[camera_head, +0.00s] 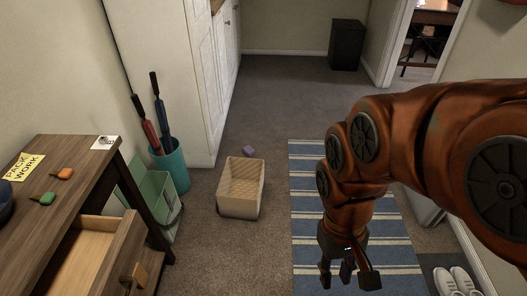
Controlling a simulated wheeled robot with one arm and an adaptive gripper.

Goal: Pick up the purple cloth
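A small purple item (249,151), likely the purple cloth, lies on the carpet just behind the beige basket (240,204). It is too small to make out its folds, and the basket's rim may hide its lower part. My gripper (348,281) hangs pointing down over the striped rug at the lower right, with its fingers spread apart and nothing visible between them. It is well apart from the purple item, nearer to me and to the right.
A wooden desk (84,160) with an open drawer (92,258) stands at left. A teal bin (170,168) holds two umbrellas. A blue striped rug (307,215) lies at right, near white shoes (457,281). A black bin (347,45) stands far back.

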